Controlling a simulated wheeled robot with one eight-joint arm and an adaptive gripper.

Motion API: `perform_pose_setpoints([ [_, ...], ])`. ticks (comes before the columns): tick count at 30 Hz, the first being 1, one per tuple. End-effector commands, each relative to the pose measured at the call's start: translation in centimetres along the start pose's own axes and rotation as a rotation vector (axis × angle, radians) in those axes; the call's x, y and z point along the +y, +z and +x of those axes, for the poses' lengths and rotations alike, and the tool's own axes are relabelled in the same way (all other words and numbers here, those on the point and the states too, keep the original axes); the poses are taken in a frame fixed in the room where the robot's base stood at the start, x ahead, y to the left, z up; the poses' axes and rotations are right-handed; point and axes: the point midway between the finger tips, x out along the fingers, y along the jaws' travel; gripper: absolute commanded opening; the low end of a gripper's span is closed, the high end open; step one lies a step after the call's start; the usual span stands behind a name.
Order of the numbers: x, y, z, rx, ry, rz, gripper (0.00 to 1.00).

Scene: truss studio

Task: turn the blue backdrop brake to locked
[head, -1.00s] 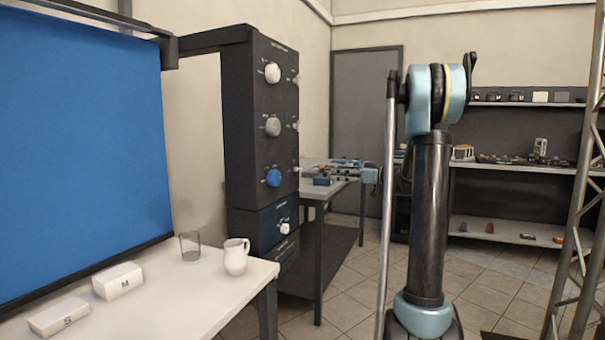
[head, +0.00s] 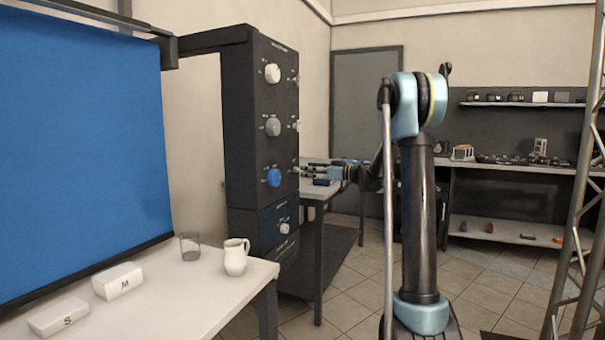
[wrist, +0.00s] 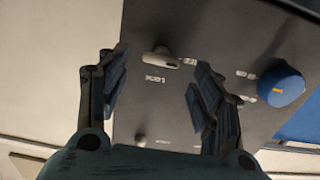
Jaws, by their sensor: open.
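The blue knob (head: 274,177) is the lowest of three large knobs on the dark control tower. A small pale brake lever (wrist: 160,60) sits in the same row. Its bar points right in the wrist view, toward a small label I cannot read; a label that seems to read LOCK lies below it. My gripper (wrist: 158,66) is open, its fingers on either side of the lever, with no clear contact. In the head view my gripper (head: 299,172) is at the tower's right edge.
A white knob (head: 272,73) and a grey knob (head: 272,127) sit above the blue one. A white table (head: 190,290) with a pitcher (head: 236,256) and a glass (head: 190,246) stands front left. A workbench (head: 318,192) stands behind my gripper. A truss (head: 585,190) rises at right.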

Motion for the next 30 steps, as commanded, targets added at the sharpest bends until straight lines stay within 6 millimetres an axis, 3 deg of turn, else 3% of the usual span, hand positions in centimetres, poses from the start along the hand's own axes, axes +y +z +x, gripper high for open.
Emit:
perform_pose_setpoints([
  [3, -0.1, 0.0, 1.8, 0.0, -0.002, 0.0, 0.6],
  [9, -0.1, 0.0, 3.5, 0.0, -0.001, 0.0, 0.6],
  [20, 0.0, 0.0, 3.9, 0.0, 0.0, 0.0, 0.6],
  [26, 0.0, 0.0, 3.9, 0.0, 0.0, 0.0, 0.17],
  [30, 0.0, 0.0, 3.9, 0.0, 0.001, 0.0, 0.16],
])
